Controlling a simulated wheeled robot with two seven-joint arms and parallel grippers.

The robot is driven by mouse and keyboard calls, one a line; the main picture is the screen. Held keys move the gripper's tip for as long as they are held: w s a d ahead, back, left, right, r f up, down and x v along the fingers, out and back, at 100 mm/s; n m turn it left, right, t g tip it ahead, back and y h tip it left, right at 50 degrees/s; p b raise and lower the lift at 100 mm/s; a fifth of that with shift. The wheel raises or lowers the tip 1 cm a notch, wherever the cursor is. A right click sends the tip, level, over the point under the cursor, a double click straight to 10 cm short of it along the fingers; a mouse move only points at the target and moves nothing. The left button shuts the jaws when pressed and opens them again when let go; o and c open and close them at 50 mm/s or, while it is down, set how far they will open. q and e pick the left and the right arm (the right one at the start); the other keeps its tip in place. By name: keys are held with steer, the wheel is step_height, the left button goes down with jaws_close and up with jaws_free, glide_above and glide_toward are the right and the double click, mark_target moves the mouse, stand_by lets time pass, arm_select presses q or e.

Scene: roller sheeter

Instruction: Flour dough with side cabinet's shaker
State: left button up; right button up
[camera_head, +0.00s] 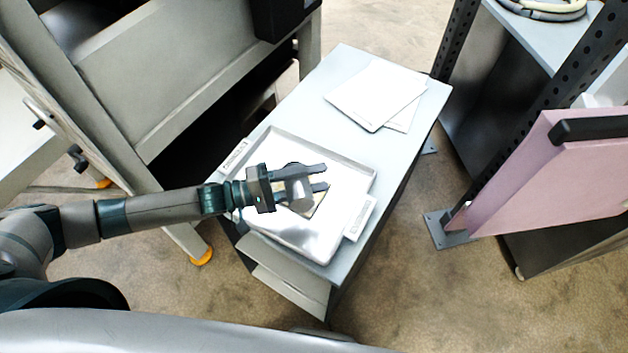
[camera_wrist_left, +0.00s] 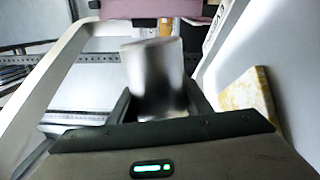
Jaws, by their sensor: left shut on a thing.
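My left gripper (camera_head: 319,178) is over a shallow metal tray (camera_head: 365,175) on the side cabinet (camera_head: 405,150). It is shut on a silvery cylindrical shaker (camera_head: 299,192), which sits between the two fingers. In the left wrist view the shaker (camera_wrist_left: 152,78) stands between the fingers, its surface smooth and metallic. A pale yellow slab (camera_head: 317,208) lies in the tray, partly hidden by the shaker and gripper; the left wrist view shows it at the right (camera_wrist_left: 250,95). I cannot tell whether the shaker touches the tray. No dough can be clearly made out. My right gripper is not in view.
White sheets or boards (camera_head: 375,92) lie at the cabinet's far end. Small labels (camera_head: 360,217) sit by the tray. A large grey machine (camera_head: 160,65) stands close on the left. A pink panel (camera_head: 550,170) and dark rack stand right, across open floor.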

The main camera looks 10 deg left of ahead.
arm_select(q)
steer(key=shift+w+a, duration=0.25)
steer(key=shift+w, duration=0.45)
steer(key=shift+s, duration=0.1)
steer(key=shift+s+r+m, duration=0.1)
steer(key=shift+r+m, duration=0.45)
steer(key=shift+m, duration=1.1)
steer(key=shift+w+r+m, duration=0.1)
steer(key=shift+r+m, duration=0.45)
steer(key=shift+m, duration=1.15)
steer(key=shift+s+r+m, duration=0.1)
steer(key=shift+r+m, duration=0.45)
steer(key=shift+m, duration=1.1)
steer(key=r+m+b, duration=0.1)
steer(key=m+b, duration=0.2)
steer(key=r+m+b, duration=0.1)
steer(key=m+b, duration=0.5)
steer(key=m, duration=0.1)
steer(key=shift+s+d+r+g, duration=0.2)
steer(key=shift+s+r+g, duration=0.2)
